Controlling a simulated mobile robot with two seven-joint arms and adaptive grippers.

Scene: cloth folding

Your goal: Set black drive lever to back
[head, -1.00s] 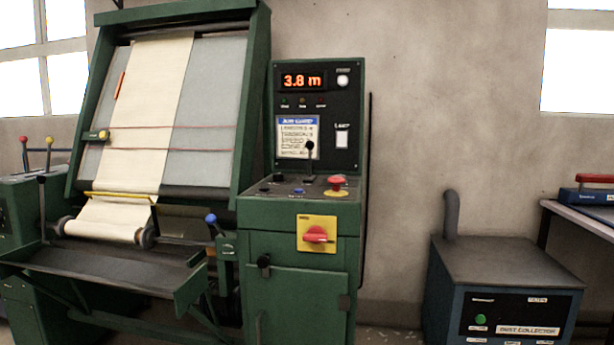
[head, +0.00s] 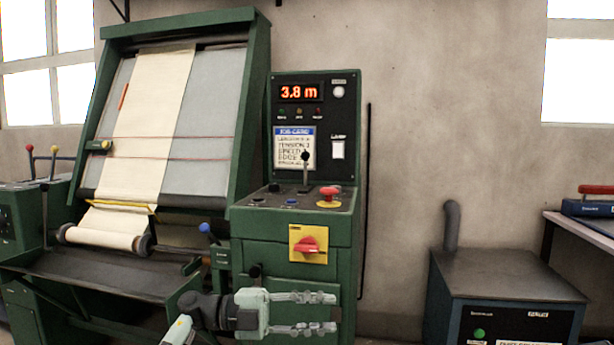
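A black lever with a round knob (head: 306,157) stands nearly upright on the sloped top of the green control console (head: 290,215), in front of the job card; it seems to be the drive lever. Its direction marks are too small to read. My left gripper (head: 334,313) is at the bottom middle of the head view, in front of the console's lower door. Its two fingers point right and are spread apart with nothing between them. It is well below the lever and not touching it. My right gripper is not in view.
A red mushroom button (head: 329,192) sits right of the lever, with small knobs to its left. A red rotary switch on a yellow plate (head: 308,244) is on the console front. A blue-knobbed lever (head: 205,228) juts out left. A dust collector (head: 505,280) stands right.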

